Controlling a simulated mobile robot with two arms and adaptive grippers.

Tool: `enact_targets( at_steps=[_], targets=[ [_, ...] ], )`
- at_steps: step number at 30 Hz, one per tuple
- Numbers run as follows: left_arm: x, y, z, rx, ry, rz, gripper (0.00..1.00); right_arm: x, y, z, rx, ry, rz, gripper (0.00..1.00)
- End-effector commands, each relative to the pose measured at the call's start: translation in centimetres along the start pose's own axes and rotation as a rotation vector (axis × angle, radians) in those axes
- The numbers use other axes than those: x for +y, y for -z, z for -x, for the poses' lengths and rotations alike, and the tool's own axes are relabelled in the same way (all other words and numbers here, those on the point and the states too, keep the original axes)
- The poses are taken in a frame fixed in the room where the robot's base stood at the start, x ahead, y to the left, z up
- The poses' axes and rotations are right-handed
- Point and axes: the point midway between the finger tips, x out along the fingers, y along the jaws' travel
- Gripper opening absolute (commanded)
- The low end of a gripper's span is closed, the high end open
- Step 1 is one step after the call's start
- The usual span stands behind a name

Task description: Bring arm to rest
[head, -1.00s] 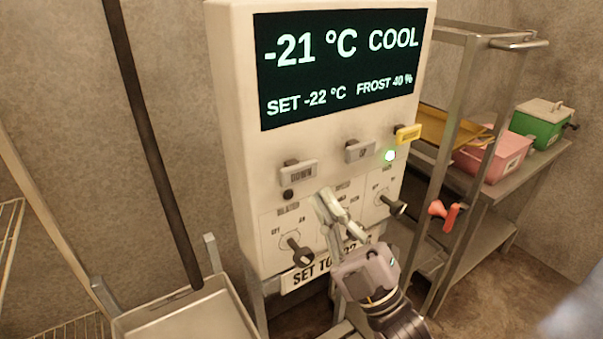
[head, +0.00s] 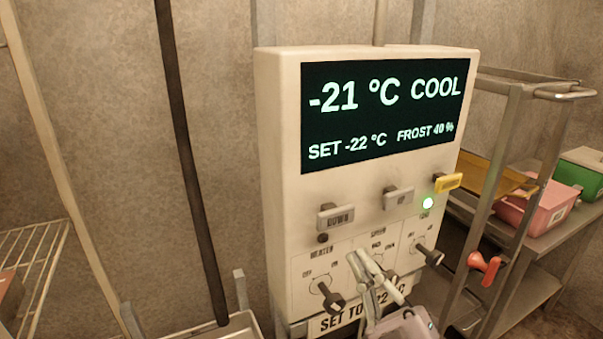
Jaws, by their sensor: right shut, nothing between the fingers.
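My right gripper (head: 364,268) is in front of the lower part of the control panel (head: 280,190), its fingers shut and empty. It covers part of the middle knob and of the label below. Whether its tips touch the panel I cannot tell. The panel's screen (head: 385,115) reads -21 °C, COOL, SET -22 °C, FROST 40 %. My left gripper is not in view.
Grey buttons (head: 336,216) and black knobs (head: 333,298) stick out of the panel. At right stand a metal cart (head: 512,130), a red handle (head: 485,268), a pink bin (head: 530,212) and a green bin (head: 580,176). A wire rack (head: 38,245) is at left.

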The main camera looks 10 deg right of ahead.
Motion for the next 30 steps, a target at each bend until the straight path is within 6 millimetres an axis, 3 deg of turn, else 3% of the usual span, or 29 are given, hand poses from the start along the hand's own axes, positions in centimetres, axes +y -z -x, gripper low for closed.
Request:
enact_targets(
  at_steps=[5,9,12,15,21,29,30],
  targets=[
    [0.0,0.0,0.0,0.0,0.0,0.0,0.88,-5.3,-6.5,4.1,-0.396,0.201,-0.194,0.0],
    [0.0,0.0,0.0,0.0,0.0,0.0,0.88,-9.4,-10.5,10.4,-0.751,0.339,-0.354,0.0],
    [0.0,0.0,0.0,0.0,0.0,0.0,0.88,-11.7,-12.1,15.9,-1.006,0.414,-0.457,0.0],
    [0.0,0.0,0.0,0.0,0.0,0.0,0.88,-13.1,-12.4,21.0,-1.223,0.466,-0.535,0.0],
    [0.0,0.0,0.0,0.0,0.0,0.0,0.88,-14.3,-11.3,28.7,-1.547,0.523,-0.629,0.0],
    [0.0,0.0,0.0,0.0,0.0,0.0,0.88,-14.3,-8.2,36.5,-1.892,0.561,-0.699,0.0],
    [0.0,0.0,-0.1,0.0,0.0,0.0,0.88,-15.4,-9.3,36.7,-1.885,0.564,-0.695,0.0]
  ],
)
